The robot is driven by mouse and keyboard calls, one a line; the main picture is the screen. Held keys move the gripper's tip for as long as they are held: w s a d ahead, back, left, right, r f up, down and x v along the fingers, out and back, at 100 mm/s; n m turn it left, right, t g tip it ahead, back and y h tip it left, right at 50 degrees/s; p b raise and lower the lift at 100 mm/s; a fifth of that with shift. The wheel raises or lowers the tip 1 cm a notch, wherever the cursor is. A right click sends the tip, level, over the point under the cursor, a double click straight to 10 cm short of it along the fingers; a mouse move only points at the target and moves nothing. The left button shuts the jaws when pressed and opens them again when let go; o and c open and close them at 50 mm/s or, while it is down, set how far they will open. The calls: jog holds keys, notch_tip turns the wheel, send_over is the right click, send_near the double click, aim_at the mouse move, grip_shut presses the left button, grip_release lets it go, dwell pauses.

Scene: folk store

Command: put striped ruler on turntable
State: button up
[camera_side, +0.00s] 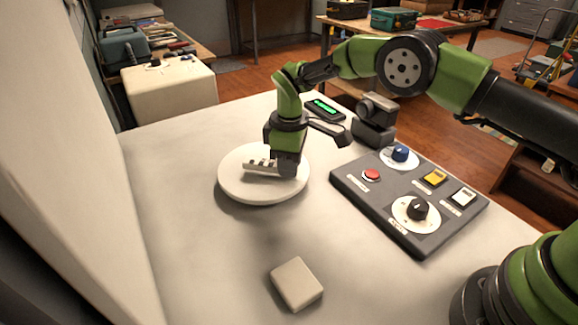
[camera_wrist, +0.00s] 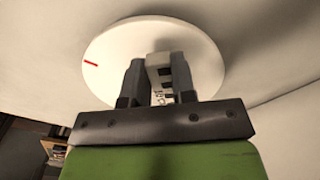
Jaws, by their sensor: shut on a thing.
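The turntable (camera_side: 237,184) is a round white disc on the pale table, left of centre in the side view. In the wrist view the turntable (camera_wrist: 110,50) fills the upper middle and shows a short red mark near its edge. My gripper (camera_side: 286,168) is over the right part of the disc, pointing down. It is shut on the striped ruler (camera_side: 258,167), a pale strip with dark stripes, which also shows between the fingers in the wrist view (camera_wrist: 160,72). The ruler is at or just above the disc; I cannot tell whether it touches.
A dark control panel (camera_side: 375,211) with knobs and coloured buttons lies right of the turntable. A beige block (camera_side: 296,284) sits at the front. A dark device with a green display (camera_side: 322,108) and a dark stand (camera_side: 374,122) are behind. The table's left front is clear.

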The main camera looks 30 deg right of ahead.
jog(key=shift+f, duration=0.6)
jog(key=shift+f, duration=0.15)
jog(key=o, duration=0.9)
notch_tip(320, 180, up, 12)
jog(key=shift+r, duration=0.25)
